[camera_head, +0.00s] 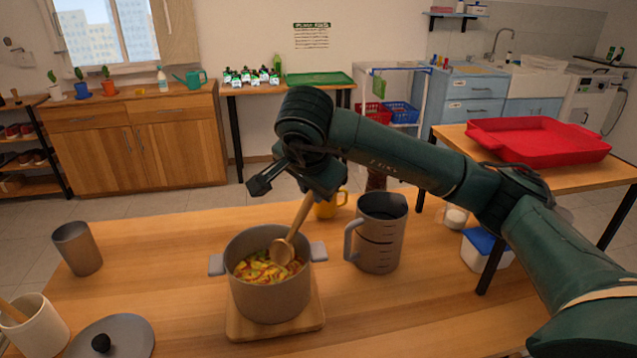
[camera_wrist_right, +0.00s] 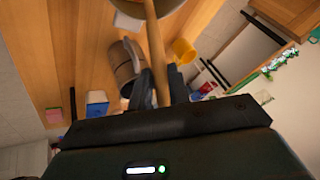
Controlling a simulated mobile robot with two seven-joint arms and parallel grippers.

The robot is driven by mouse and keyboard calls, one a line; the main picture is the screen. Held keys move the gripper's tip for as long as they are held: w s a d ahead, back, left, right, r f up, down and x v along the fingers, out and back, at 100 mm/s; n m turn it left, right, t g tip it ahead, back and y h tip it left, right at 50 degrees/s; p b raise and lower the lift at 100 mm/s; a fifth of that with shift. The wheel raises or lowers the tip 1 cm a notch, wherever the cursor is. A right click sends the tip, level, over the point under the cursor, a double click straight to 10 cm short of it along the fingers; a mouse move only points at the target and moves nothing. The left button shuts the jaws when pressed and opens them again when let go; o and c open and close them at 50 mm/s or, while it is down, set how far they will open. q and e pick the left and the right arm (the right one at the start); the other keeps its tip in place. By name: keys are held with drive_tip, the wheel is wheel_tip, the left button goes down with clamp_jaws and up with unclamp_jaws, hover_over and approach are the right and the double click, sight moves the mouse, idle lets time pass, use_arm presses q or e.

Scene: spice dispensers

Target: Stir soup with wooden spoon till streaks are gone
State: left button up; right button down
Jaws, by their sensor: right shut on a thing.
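A grey pot (camera_head: 268,299) with two side handles stands on a wooden board (camera_head: 243,327) on the table. Soup (camera_head: 255,272) in it looks orange-red with yellow and green bits; I cannot tell streaks from pieces. My right gripper (camera_head: 312,190) is above the pot's back right side, shut on the handle of the wooden spoon (camera_head: 283,252). The spoon slants down into the pot, its bowl showing at the soup; how deep it dips is unclear. In the right wrist view the handle (camera_wrist_right: 155,45) runs between the fingers (camera_wrist_right: 163,88). My left gripper is not in view.
A grey measuring jug (camera_head: 378,240) stands close right of the pot, with a yellow mug (camera_head: 331,204) behind. A grey cup (camera_head: 77,248), a lid (camera_head: 125,338) and a utensil crock (camera_head: 38,330) are at left. A blue-lidded tub (camera_head: 484,252) is at right.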

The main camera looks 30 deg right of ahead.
sight(294, 225)
drive_tip(key=f+b, duration=0.1)
drive_tip(key=a+f+b, duration=0.1)
drive_tip(key=a+f, duration=0.1)
drive_tip(key=f, duration=0.1)
drive_tip(key=shift+w+f+b, duration=0.1)
drive_tip(key=shift+w+b, duration=0.15)
drive_tip(key=shift+b, duration=0.15)
drive_tip(key=shift+w+a+f+b, duration=0.1)
drive_tip(key=shift+a+f+b, duration=0.15)
drive_tip(key=shift+f+b, duration=0.4)
drive_tip(key=shift+w+a+f+b, duration=0.1)
drive_tip(key=shift+a+f+b, duration=0.3)
drive_tip(key=shift+f, duration=0.35)
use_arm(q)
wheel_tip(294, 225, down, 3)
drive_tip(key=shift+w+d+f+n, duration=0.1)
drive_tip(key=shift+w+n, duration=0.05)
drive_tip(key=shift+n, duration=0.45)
